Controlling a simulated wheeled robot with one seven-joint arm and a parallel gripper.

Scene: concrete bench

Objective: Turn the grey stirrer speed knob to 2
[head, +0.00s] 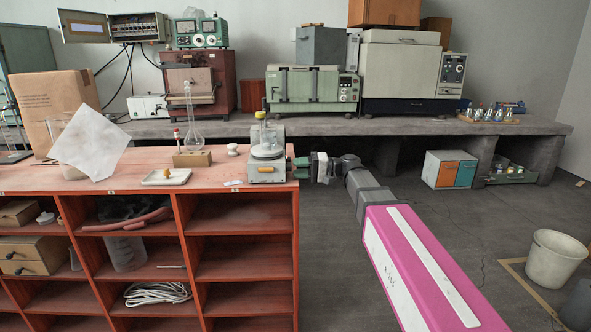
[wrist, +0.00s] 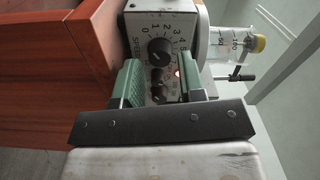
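The stirrer (head: 266,172) stands at the right end of the red shelf unit's top, with a glass vessel on it. In the wrist view its front panel (wrist: 142,22) faces me. A dark grey round speed knob (wrist: 160,50) sits beside the word SPEED, under an arc of numbers from 0 upward. The exact setting of its pointer is hard to read. Smaller dark knobs (wrist: 157,77) lie nearer me on the panel. My gripper (wrist: 160,62) is open, its green fingers apart on either side of the knobs. No contact with the speed knob shows. In the head view my gripper (head: 302,167) is just right of the stirrer.
The red shelf unit (head: 240,222) lies beside my gripper, its edge close on the left in the wrist view (wrist: 60,45). A graduated glass vessel with a yellow part (wrist: 238,43) is right of the panel. A tall flask (head: 190,135) stands left of the stirrer. Floor at right is mostly free.

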